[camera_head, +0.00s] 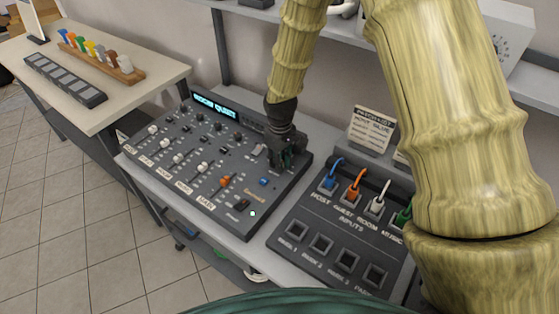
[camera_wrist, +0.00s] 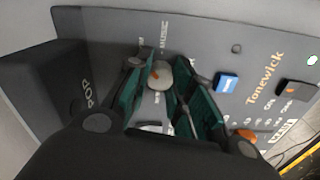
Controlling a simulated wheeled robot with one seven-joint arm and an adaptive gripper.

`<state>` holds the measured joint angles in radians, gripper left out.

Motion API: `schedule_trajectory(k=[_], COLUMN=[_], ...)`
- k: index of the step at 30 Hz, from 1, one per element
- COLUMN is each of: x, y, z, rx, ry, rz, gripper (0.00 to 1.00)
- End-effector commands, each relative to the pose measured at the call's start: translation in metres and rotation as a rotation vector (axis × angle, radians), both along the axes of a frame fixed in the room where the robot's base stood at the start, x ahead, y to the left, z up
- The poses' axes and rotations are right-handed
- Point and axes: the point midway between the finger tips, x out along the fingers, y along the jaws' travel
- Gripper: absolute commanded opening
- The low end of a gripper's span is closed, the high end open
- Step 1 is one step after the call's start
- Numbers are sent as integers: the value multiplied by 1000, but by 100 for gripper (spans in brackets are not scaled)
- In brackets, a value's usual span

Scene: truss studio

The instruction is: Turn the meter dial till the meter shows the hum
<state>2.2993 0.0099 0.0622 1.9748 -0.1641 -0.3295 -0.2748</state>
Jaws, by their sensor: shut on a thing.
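The grey mixing desk (camera_head: 250,222) lies on the table, with a lit display (camera_head: 213,105) that seems to read "ROOM QUIET". My gripper (camera_head: 284,157) reaches down to the desk's back right part. In the wrist view, my gripper's green-padded fingers (camera_wrist: 160,100) are closed around a pale round dial (camera_wrist: 158,74) with an orange mark, pointing toward the top of the picture. A "MUSIC" label stands beside the dial; other lettering near it is partly hidden by the fingers. In the head view the dial is hidden behind my gripper.
A blue button (camera_wrist: 227,83) and a black switch (camera_wrist: 297,94) are near the dial. A patch box (camera_head: 290,232) with coloured plugs stands to the right of the desk. Sliders with pale caps (camera_head: 178,158) fill its left part. A side table (camera_head: 120,98) stands at the left.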

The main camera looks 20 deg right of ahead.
Motion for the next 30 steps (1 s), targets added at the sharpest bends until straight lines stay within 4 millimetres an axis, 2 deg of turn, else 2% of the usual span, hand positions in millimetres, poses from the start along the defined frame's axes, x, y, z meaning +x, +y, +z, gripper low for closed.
schedule_trajectory(k=[7, 8, 11, 23, 30], x=[0, 0, 0, 1, 1], y=[-2, -2, -1, 0, 0], z=[2, 2, 1, 4, 31], rx=[-2, -2, -2, 0, 0], ry=[-1, -1, -1, -1, -3], rz=[-1, -1, 0, 2, 1], gripper=[0, 28, 46, 46, 46])
